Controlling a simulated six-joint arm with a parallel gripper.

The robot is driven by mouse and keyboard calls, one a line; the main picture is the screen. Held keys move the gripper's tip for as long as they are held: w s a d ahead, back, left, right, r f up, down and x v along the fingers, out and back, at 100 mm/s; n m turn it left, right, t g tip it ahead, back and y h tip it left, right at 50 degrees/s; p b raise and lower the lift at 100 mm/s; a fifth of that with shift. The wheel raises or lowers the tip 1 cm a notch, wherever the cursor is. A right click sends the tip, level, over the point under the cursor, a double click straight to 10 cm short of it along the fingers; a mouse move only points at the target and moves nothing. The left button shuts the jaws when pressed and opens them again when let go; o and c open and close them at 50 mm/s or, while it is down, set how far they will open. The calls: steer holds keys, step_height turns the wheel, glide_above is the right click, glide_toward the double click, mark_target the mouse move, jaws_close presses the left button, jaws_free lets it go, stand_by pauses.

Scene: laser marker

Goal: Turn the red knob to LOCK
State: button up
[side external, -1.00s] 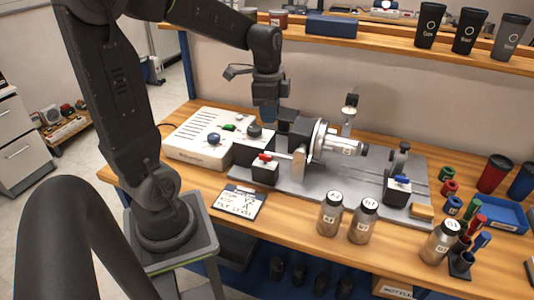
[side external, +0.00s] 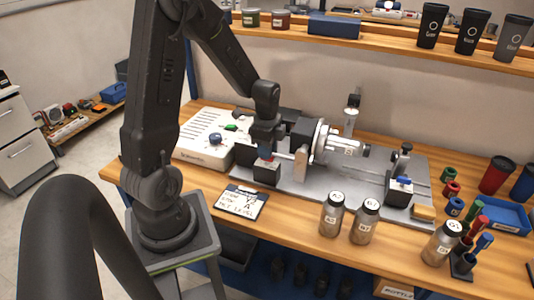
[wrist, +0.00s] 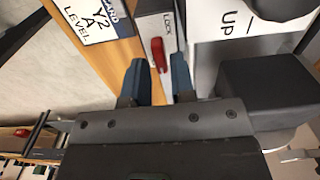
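The red knob (wrist: 158,54) is a narrow lever on a grey box beside the printed word LOCK (wrist: 168,22). My gripper (wrist: 160,70) is open, with one blue-grey finger on each side of the knob's near end. A gap shows at each side, so I see no grip on it. In the side view my gripper (side external: 266,152) is right over the knob's box (side external: 266,173) and mostly hides the knob.
A clipboard card (side external: 240,202) lies in front of the box, and a white controller (side external: 203,150) stands to its left. The rotary chuck (side external: 321,142) is close on the right. A white surface marked UP (wrist: 238,22) is beside the knob box. Bottles (side external: 332,213) stand farther right.

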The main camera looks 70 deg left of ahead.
steer(key=shift+f, duration=0.85)
steer(key=shift+c, duration=0.2)
jaws_close()
